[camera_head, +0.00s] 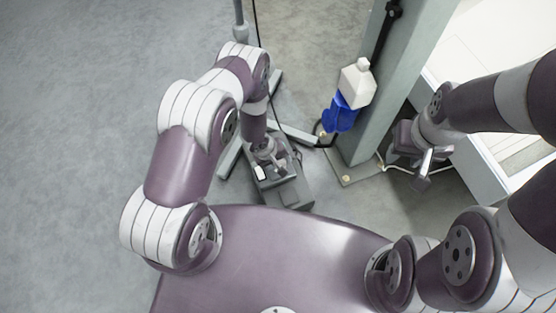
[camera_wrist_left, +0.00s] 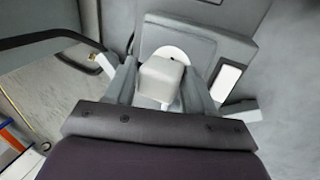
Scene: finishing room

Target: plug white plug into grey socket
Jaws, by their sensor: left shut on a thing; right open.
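The white plug (camera_wrist_left: 160,78) is between the two fingers of my left gripper (camera_wrist_left: 162,92), which is shut on it. Just beyond it in the left wrist view is the grey socket (camera_wrist_left: 195,42), a box with a round white face partly hidden behind the plug. I cannot tell whether plug and face touch. In the head view my left gripper (camera_head: 267,157) points down over the grey socket box (camera_head: 287,193), and its fingers hide the plug there. My right gripper (camera_head: 421,166) is open and empty, near the foot of the post at right.
A white rectangular piece (camera_wrist_left: 226,82) sits right of the plug. A grey-green post (camera_head: 378,110) stands on a floor plate, with a white bottle (camera_head: 357,84) and a blue item (camera_head: 340,115) beside it. A dark cable (camera_head: 258,30) hangs behind my left arm. Floor at left is clear.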

